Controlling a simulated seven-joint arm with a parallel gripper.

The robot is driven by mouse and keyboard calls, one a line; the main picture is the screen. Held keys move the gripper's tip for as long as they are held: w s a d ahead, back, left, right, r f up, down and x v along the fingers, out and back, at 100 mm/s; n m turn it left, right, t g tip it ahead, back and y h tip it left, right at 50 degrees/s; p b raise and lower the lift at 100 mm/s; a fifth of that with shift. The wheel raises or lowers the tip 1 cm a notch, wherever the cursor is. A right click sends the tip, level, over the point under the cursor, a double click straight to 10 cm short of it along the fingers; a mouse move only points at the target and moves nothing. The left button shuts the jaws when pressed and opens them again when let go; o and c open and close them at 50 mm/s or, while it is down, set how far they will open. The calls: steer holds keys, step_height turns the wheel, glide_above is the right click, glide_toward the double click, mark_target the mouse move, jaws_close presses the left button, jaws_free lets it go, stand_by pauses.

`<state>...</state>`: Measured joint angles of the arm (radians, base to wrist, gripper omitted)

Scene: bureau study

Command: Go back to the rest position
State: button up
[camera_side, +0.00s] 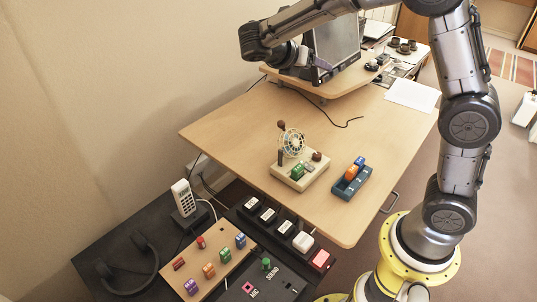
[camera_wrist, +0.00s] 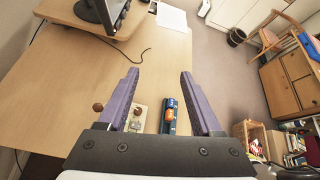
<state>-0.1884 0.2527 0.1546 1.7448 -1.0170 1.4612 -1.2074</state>
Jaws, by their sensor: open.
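My gripper (camera_wrist: 157,90) shows in the wrist view with its two purple fingers wide apart and nothing between them. In the side view my gripper (camera_side: 318,64) is high above the back of the desk, in front of the monitor, and partly hard to make out. The wooden desk (camera_side: 235,130) lies below it. A beige device (camera_side: 300,172) with a small fan and a green block stands on the desk. A blue holder (camera_side: 352,186) with an orange and a blue block stands to its right. Both also show low in the wrist view, partly hidden by my gripper.
A monitor (camera_side: 336,48) stands on a raised shelf at the back. A black cable (camera_side: 335,122) lies on the desk. At the front left are a white phone (camera_side: 183,197), headphones (camera_side: 128,262), a board with coloured blocks (camera_side: 207,285) and a black panel. The desk's middle is clear.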

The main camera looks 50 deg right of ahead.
steer(key=s+a+r+m+t+y, duration=0.1)
steer(key=s+m+y, duration=0.3)
steer(key=s, duration=0.5)
steer(key=s+a+r+m+t+y, duration=0.1)
steer(key=s+r+m+t+y, duration=0.15)
steer(key=s+m, duration=0.5)
steer(key=s+a+f+m+t+y, duration=0.2)
steer(key=s+a+f+m+y, duration=0.3)
steer(key=a+m, duration=0.4)
steer(key=shift+s+a+f, duration=0.3)
steer(key=shift+s, duration=0.25)
steer(key=shift+t+y, duration=0.25)
